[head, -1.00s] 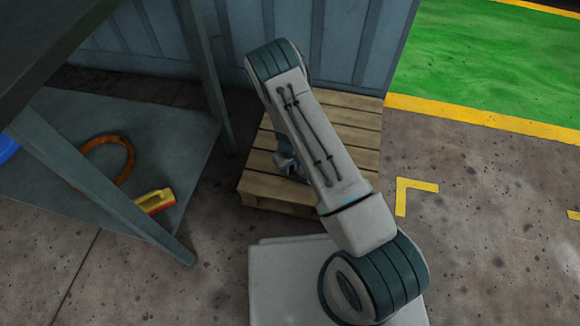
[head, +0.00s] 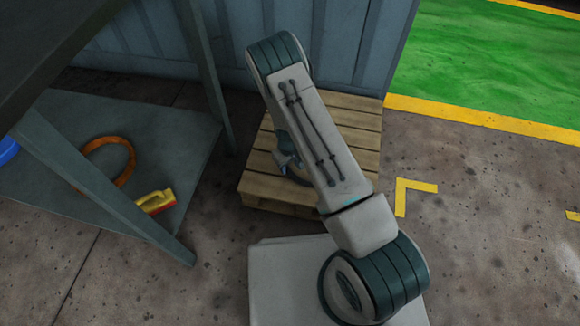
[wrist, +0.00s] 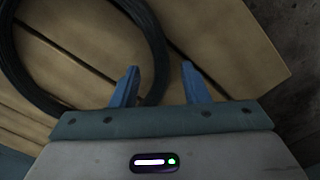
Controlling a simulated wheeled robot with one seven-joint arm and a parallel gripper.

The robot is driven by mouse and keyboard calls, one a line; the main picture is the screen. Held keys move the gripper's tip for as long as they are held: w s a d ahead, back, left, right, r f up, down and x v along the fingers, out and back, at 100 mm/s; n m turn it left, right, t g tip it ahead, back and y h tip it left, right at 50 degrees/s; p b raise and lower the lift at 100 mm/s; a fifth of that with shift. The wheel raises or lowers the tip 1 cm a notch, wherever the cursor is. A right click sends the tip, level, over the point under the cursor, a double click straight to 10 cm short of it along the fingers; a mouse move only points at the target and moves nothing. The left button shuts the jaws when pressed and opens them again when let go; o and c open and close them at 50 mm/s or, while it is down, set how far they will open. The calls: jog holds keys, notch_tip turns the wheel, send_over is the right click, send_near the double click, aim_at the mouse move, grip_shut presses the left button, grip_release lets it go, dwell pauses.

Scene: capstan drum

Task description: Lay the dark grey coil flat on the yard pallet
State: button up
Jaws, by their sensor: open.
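The dark grey coil (wrist: 160,62) lies on the slats of the yard pallet (wrist: 235,60) in the wrist view and looks flat. Part of it runs out of the top left of that view. In the head view a bit of the coil (head: 297,179) shows on the wooden pallet (head: 357,140), the rest hidden behind my arm. My gripper (wrist: 158,84) is open, its two blue fingers apart. The coil's edge passes close to the left finger, with nothing seen clamped between the fingers. Whether that finger touches the coil I cannot tell.
A dark table or rack (head: 125,195) stands at the left. On its lower shelf lie an orange ring (head: 128,165) and a yellow-and-red object (head: 155,202). A blue-grey wall (head: 340,45) rises behind the pallet. Floor to the right is clear.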

notch_tip(320, 180, up, 11)
jog(key=p, duration=0.3)
jog(key=shift+f, duration=0.1)
jog(key=s+d+r+m+t+y+p, duration=0.15)
jog(key=r+p, duration=0.65)
jog(key=r, duration=1.2)
jog(key=s+d+r+m+g+p, duration=0.1)
jog(key=s+r+p, duration=0.2)
jog(key=r+p, duration=1.1)
jog(key=s+d+r+m+p, duration=0.1)
jog(key=s+r, duration=0.5)
jog(key=r, duration=0.6)
jog(key=s+d+r+m+t+h+p, duration=0.1)
jog(key=s+d+r+p, duration=0.3)
jog(key=r, duration=0.8)
jog(key=s+d+r+m+t+p, duration=0.1)
jog(key=s+r+p, duration=0.4)
jog(key=r, duration=0.8)
jog(key=s+d, duration=0.1)
jog(key=s, duration=0.2)
jog(key=shift+d, duration=0.15)
jog(key=shift+c, duration=0.5)
